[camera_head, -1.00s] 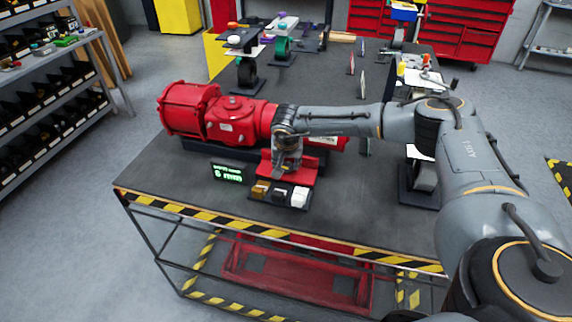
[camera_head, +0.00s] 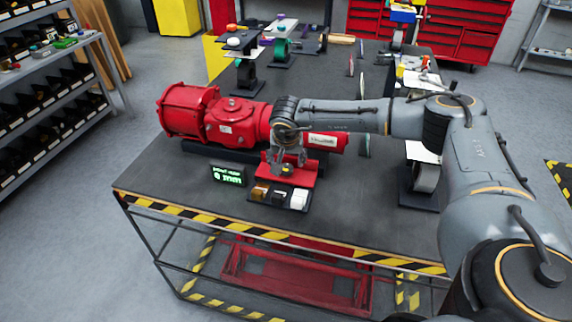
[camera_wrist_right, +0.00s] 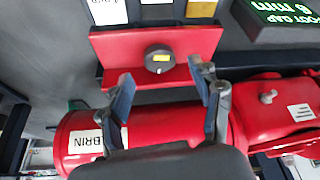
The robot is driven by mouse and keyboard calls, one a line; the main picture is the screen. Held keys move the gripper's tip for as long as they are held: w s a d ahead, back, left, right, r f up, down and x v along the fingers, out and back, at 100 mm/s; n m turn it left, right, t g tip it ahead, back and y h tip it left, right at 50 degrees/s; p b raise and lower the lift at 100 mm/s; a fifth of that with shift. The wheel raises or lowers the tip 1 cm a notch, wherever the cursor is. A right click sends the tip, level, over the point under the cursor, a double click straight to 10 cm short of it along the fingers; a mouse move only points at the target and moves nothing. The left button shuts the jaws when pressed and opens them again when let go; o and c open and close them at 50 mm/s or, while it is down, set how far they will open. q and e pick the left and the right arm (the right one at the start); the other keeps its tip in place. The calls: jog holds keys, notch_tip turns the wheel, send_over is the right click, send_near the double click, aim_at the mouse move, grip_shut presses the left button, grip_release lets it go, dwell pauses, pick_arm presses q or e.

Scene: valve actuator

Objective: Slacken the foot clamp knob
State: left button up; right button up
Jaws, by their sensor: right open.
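The foot clamp knob (camera_wrist_right: 158,59) is a round dark knob with a yellow mark on top. It sits on the red foot clamp plate (camera_wrist_right: 205,42) beside the red actuator. In the head view the knob (camera_head: 288,170) shows just below my right gripper (camera_head: 292,157). In the right wrist view my right gripper (camera_wrist_right: 163,90) is open, its two fingers apart and empty. The knob lies ahead of and between the fingertips, and a gap shows between it and each finger. My left gripper is in neither view.
A dark tray with small blocks (camera_head: 299,199) lies in front. The red actuator (camera_head: 225,122) lies behind. The bench front is clear.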

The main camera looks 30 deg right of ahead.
jog(key=v, duration=0.8)
jog(key=shift+s+r, duration=0.15)
jog(key=shift+r, duration=0.2)
jog(key=shift+a+f, duration=0.1)
jog(key=shift+a, duration=0.05)
